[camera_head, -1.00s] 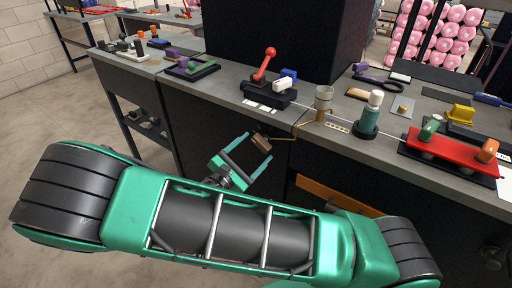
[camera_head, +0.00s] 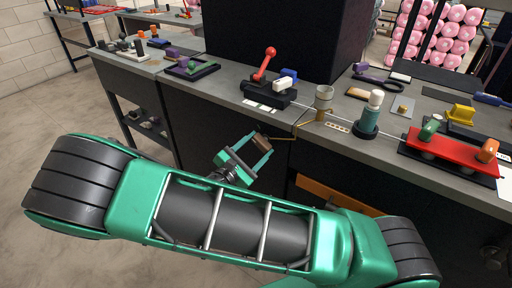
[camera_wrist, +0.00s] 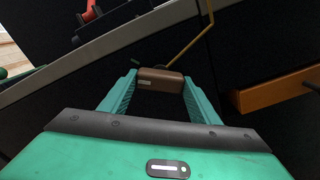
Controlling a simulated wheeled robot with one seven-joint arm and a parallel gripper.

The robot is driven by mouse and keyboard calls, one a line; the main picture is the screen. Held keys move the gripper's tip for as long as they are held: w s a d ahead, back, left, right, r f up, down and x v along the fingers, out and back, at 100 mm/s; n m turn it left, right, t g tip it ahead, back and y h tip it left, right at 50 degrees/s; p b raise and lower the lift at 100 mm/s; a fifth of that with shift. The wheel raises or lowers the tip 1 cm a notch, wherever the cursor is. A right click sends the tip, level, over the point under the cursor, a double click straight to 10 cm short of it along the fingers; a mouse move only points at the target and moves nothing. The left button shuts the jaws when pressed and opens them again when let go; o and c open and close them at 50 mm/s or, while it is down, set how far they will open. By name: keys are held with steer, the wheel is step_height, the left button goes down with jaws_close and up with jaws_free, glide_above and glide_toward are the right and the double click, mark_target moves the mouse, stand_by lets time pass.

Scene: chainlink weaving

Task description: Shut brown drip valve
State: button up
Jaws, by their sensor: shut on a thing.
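The brown drip valve (camera_wrist: 160,79) is a small brown block on a thin brass rod, in front of the bench's dark front panel. In the wrist view it sits between the two teal fingers of my gripper (camera_wrist: 160,88), near their tips, and the fingers are shut on it. In the head view the valve (camera_head: 260,139) shows at the end of my gripper (camera_head: 254,148), just below the bench edge. The brass rod (camera_head: 306,133) runs from it up toward a beige cup (camera_head: 323,98) on the bench.
A black base with a red lever (camera_head: 265,65) stands on the bench above the valve. A teal bottle with a white cap (camera_head: 368,117) and a red tray (camera_head: 452,152) stand to the right. An orange drawer-like bar (camera_wrist: 275,92) juts out right of my gripper.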

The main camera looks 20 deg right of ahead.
steer(key=shift+m, duration=0.3)
steer(key=m, duration=0.4)
steer(key=shift+m, duration=0.4)
steer(key=m, duration=0.5)
steer(key=shift+f+m, duration=0.1)
steer(key=shift+m, duration=0.3)
steer(key=o, duration=1)
steer(key=shift+o, duration=0.2)
steer(key=shift+s+a, duration=0.1)
steer(key=shift+a, duration=0.05)
steer(key=v, duration=1)
steer(key=shift+s+a, duration=0.15)
steer(key=shift+a, duration=0.05)
